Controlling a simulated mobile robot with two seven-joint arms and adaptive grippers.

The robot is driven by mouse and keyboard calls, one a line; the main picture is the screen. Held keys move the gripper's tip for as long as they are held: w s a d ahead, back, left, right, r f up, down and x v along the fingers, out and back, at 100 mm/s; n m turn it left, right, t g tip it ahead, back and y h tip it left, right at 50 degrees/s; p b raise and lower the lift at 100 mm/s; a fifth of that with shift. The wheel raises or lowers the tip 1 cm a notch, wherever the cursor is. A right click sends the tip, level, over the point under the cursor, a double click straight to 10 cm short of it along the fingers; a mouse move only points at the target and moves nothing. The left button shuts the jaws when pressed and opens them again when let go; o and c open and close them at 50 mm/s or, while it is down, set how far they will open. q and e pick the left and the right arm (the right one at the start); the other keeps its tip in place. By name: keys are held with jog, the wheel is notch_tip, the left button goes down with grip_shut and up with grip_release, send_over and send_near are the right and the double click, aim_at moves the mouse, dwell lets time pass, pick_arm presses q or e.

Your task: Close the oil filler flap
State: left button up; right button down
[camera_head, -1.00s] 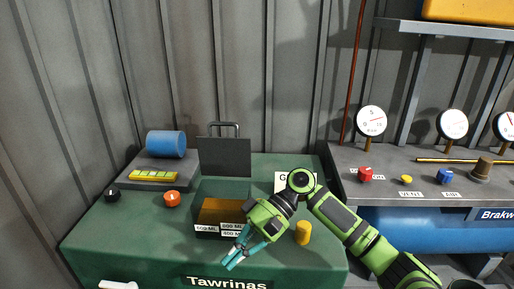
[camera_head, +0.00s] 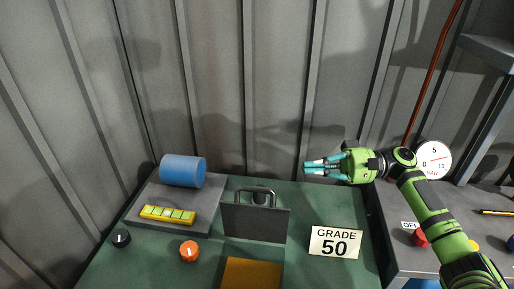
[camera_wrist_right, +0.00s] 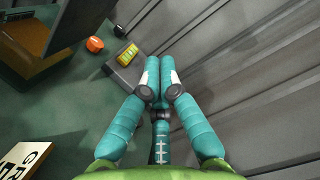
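The oil filler flap (camera_head: 255,223) is a dark grey panel with a black loop handle (camera_head: 257,192) on its top edge. It stands upright, open, behind the filler opening with its amber-brown oil (camera_head: 250,273). In the right wrist view the flap (camera_wrist_right: 78,22) shows at the upper left. My right gripper (camera_head: 306,168) is up and to the right of the flap, apart from it, pointing left. In the right wrist view its teal fingers (camera_wrist_right: 160,72) lie together with nothing seen between them. My left gripper is not in view.
A GRADE 50 sign (camera_head: 335,243) stands right of the flap. Left are an orange knob (camera_head: 189,251), a black knob (camera_head: 121,238), a yellow level (camera_head: 168,214) and a blue cylinder (camera_head: 183,171). A corrugated wall (camera_head: 280,90) rises behind.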

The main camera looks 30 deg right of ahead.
notch_tip(320, 180, up, 2)
jog(key=p, duration=0.8)
send_over(255, 215)
jog(key=w+d, duration=0.2)
jog(key=d, duration=0.3)
jog(key=shift+w+a, duration=0.2)
jog(key=shift+a, duration=0.05)
